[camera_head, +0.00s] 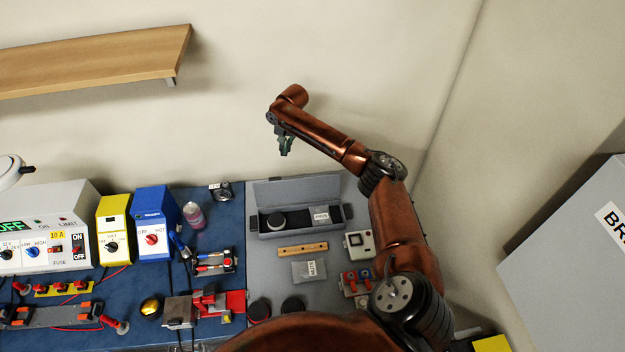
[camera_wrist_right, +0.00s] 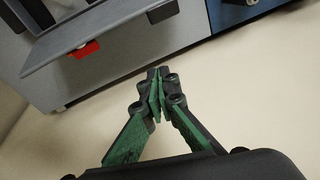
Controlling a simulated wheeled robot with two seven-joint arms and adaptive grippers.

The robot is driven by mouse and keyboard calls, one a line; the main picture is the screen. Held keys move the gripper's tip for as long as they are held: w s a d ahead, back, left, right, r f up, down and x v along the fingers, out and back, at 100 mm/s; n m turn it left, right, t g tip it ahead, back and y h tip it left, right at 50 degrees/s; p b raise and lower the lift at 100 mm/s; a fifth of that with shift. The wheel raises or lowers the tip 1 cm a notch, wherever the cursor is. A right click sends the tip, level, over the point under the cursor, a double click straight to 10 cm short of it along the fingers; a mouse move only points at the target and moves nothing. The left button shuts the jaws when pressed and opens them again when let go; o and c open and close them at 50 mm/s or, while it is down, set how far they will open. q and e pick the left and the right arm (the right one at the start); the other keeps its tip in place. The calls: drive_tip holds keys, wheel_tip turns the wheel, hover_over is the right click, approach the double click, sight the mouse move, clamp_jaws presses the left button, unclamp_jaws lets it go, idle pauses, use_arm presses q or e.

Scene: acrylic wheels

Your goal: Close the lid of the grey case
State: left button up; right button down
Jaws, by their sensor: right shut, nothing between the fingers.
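The grey case (camera_head: 263,228) lies on the grey part of the bench, with its lid (camera_head: 296,189) standing open along the back edge. A dark round piece (camera_head: 276,220) and a small labelled piece (camera_head: 321,216) sit inside. My right gripper (camera_head: 286,150) is shut and empty, in the air above and behind the lid, apart from it. In the right wrist view the shut fingertips (camera_wrist_right: 157,88) show against the pale wall. A grey panel (camera_wrist_right: 110,42) at upper left there looks like the lid. My left gripper is out of view.
A wooden bar (camera_head: 302,249), a labelled packet (camera_head: 308,270) and a white device (camera_head: 359,244) lie in front of the case. A blue box (camera_head: 154,228) and a yellow box (camera_head: 113,229) stand left. A wooden shelf (camera_head: 95,62) hangs upper left.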

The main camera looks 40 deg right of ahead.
drive_tip(key=s+d+n+g, duration=0.1)
drive_tip(key=s+d+g, duration=0.1)
drive_tip(key=s+d, duration=0.3)
use_arm(q)
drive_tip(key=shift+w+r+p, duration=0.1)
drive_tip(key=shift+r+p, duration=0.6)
drive_tip(key=shift+p, duration=0.5)
use_arm(e)
hover_over(298, 188)
drive_tip(key=w+d, duration=0.1)
drive_tip(key=d, duration=0.3)
wheel_tip(298, 188, down, 9)
drive_tip(key=shift+r+n+h, duration=0.2)
drive_tip(key=shift+n+h, duration=0.1)
drive_tip(key=shift+h, duration=0.1)
drive_tip(key=shift+d, duration=0.1)
